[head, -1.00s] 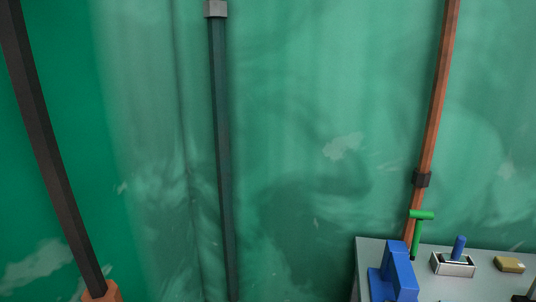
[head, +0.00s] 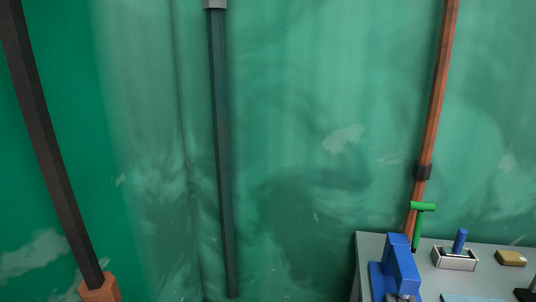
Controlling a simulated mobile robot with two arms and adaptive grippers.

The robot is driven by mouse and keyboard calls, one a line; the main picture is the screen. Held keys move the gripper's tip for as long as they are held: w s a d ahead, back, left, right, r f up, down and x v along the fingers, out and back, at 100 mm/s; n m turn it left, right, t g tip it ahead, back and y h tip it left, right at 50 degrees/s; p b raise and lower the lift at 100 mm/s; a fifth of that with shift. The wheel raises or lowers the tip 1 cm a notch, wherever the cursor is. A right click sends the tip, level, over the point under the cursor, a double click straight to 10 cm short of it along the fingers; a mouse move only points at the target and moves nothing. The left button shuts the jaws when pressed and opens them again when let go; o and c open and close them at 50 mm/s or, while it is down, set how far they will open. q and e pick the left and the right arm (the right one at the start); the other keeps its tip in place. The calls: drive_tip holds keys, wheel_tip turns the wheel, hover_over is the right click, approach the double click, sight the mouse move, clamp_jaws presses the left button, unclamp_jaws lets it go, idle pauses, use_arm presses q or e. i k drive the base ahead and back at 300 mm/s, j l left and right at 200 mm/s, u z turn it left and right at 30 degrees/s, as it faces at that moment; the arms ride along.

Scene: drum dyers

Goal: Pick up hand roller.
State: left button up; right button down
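A green T-shaped tool (head: 418,226), which looks like the hand roller, stands upright with its crossbar at the top. It is at the back of a grey table (head: 374,246) at the lower right. It stands just behind and right of a blue block-shaped device (head: 401,266), which may hide part of its lower end. Neither of my grippers shows in the head view.
A small open box (head: 455,259) with a blue-handled piece in it and a tan block (head: 511,258) sit to the right on the table. Dark objects are cut off at the lower right. A brown pole (head: 434,120) rises behind the table against the green wall.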

sight(457, 250)
drive_tip(key=z, duration=1.3)
drive_tip(key=i+j+z, duration=0.1)
drive_tip(key=j, duration=0.2)
drive_tip(key=i+j+z, duration=0.1)
drive_tip(key=j, duration=0.25)
drive_tip(key=i+j+z, duration=0.1)
drive_tip(key=j, duration=0.25)
drive_tip(key=i+l, duration=0.05)
drive_tip(key=i, duration=0.05)
